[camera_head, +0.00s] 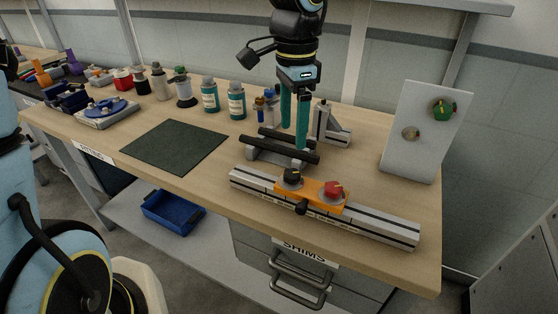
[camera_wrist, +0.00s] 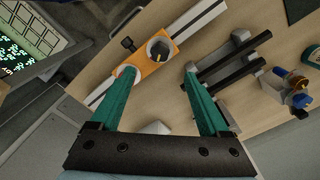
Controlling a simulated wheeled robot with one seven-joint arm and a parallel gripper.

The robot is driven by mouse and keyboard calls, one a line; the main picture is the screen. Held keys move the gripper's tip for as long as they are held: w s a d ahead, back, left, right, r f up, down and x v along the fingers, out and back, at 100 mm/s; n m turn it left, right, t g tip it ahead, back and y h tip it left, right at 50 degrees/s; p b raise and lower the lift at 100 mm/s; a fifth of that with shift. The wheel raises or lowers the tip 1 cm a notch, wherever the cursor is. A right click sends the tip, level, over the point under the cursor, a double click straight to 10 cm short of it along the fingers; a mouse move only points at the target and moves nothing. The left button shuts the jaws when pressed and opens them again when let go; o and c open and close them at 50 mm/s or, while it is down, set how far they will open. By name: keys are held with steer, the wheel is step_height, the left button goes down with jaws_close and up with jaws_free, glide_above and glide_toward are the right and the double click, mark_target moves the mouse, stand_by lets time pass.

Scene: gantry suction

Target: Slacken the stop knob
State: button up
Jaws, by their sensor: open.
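An orange block (camera_head: 318,194) sits on the silver rail along the table's front edge. On its top are a black knob (camera_head: 292,176) and a red knob (camera_head: 333,189); a small black side knob (camera_head: 302,207) sticks out of its front. I cannot tell which is the stop knob. The wrist view shows the orange block (camera_wrist: 152,67), the black knob (camera_wrist: 160,48) with a yellow pointer and the side knob (camera_wrist: 128,43); my left finger hides most of the red knob. My gripper (camera_head: 294,138) is open and empty, its teal fingers above the table, behind the block in the head view.
Black rods on grey supports (camera_head: 280,148) lie just behind the rail, close to my fingers. A grey bracket (camera_head: 331,126) and a tilted white panel (camera_head: 420,130) stand to the right. Bottles (camera_head: 236,101) line the back. The dark green mat (camera_head: 175,146) is bare.

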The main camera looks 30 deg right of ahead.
mark_target(291, 172)
step_height(291, 172, down, 11)
steer(key=shift+r, duration=0.15)
stand_by(0.4)
jaws_close()
stand_by(0.5)
